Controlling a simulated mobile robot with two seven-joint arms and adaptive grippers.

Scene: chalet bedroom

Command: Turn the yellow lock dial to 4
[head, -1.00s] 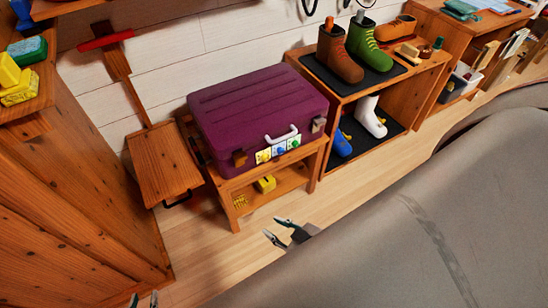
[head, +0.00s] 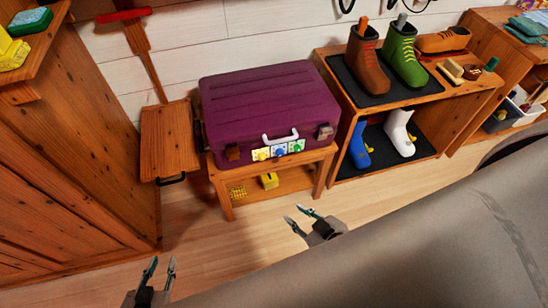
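A purple suitcase (head: 262,106) lies on a small wooden stand in the head view. On its front, below the white handle (head: 280,138), is a row of three dials. The yellow lock dial (head: 261,154) is the leftmost, beside a blue dial (head: 279,150) and a green dial (head: 297,147). The dial markings are too small to read. My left gripper (head: 159,266) is at the bottom left, open and empty, well below the suitcase. My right gripper (head: 300,217) is open and empty over the floor in front of the stand, apart from the suitcase.
The stand (head: 326,160) has a lower shelf with a yellow object (head: 269,181). A wooden cabinet (head: 75,170) stands at left. A shoe rack (head: 334,110) with boots stands to the right. The floor (head: 215,250) before the stand is clear.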

